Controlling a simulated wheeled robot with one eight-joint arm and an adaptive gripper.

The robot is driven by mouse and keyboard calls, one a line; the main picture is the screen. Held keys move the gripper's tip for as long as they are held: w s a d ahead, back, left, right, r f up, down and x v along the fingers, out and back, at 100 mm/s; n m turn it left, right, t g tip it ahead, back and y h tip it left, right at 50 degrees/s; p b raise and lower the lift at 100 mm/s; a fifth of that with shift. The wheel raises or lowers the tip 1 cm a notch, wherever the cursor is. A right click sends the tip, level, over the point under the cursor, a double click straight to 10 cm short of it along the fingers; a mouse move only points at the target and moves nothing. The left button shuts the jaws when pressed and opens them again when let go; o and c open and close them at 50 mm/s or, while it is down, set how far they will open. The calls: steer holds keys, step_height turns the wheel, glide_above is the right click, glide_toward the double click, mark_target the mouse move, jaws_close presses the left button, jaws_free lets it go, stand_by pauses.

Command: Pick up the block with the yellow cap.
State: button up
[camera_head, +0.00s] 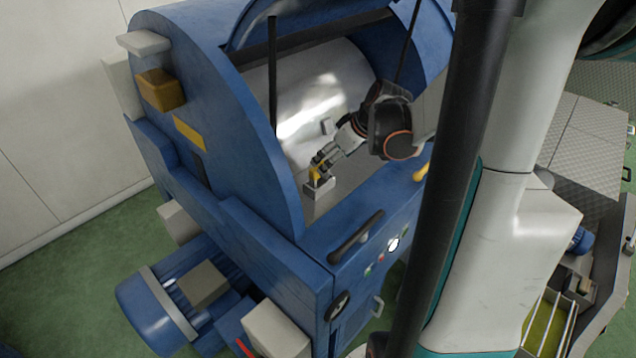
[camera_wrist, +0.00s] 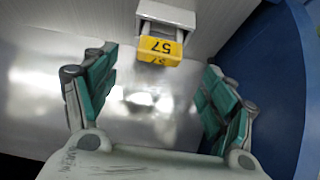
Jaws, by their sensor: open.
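The block with the yellow cap (camera_wrist: 160,50) shows at the top middle of the wrist view. Its cap carries the number 57, upside down, and a pale grey body or housing (camera_wrist: 167,17) lies behind it. In the head view the yellow cap (camera_head: 316,173) sits on a grey block-shaped part (camera_head: 319,188) inside the open blue machine. My gripper (camera_wrist: 160,72) is open, its two green-padded fingers spread to the left and right of the cap's line, with nothing between the pads. In the head view my gripper (camera_head: 324,160) is close to the cap and partly hides it.
The blue machine's curved side (camera_head: 225,110) and front panel (camera_head: 375,235) border the opening. A shiny metal drum surface (camera_head: 315,90) lies behind my gripper. A blue wall (camera_wrist: 275,75) stands at the right in the wrist view. A dark bar (camera_head: 272,75) crosses the opening.

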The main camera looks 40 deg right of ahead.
mark_target(319, 178)
steer(key=b+x, duration=0.4)
steer(key=x, duration=0.5)
steer(key=c, duration=1.3)
